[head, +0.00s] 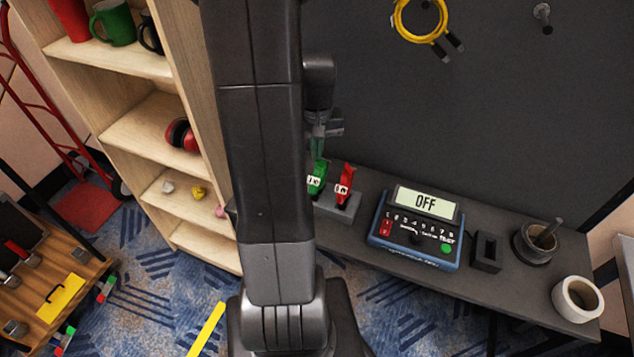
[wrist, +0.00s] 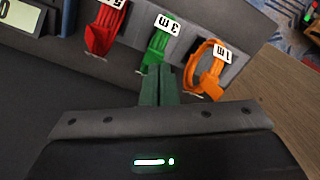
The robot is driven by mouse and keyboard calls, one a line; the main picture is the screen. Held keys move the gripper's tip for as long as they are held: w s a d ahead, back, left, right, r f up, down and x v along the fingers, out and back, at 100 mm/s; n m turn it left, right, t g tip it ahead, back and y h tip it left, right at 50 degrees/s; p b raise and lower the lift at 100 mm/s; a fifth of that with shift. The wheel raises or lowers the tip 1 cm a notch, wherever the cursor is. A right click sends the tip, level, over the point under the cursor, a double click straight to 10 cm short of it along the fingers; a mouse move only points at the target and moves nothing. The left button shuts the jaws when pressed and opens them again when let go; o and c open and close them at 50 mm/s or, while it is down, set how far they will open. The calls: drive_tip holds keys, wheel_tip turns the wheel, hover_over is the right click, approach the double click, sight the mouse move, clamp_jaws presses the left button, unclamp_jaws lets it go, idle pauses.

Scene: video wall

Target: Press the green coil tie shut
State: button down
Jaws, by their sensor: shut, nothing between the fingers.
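The green coil tie (wrist: 158,48) with a "3 m" label stands between a red tie and an orange tie in the wrist view. In the head view the green tie (head: 317,178) is beside the red one on a grey block. My gripper (wrist: 158,72) is shut and empty, its fingertips right at the near end of the green tie. I cannot tell whether they touch it. In the head view my gripper (head: 322,130) is above the green tie, partly hidden by my arm. Whether the tie is fully closed is unclear.
The red tie (wrist: 106,27) and the orange tie (wrist: 207,72), looped and labelled "1 m", flank it closely. A blue device (head: 415,228) reading "OFF" stands to the right on the dark shelf. A wooden bookcase (head: 190,130) rises at left. A yellow cable (head: 420,22) hangs above.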

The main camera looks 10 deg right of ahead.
drive_tip(key=shift+a+f+b, duration=0.1)
drive_tip(key=shift+f+b, duration=0.3)
drive_tip(key=shift+f, duration=0.15)
drive_tip(key=shift+r, duration=0.15)
drive_tip(key=shift+r+p, duration=2.5)
drive_tip(key=shift+r, duration=0.45)
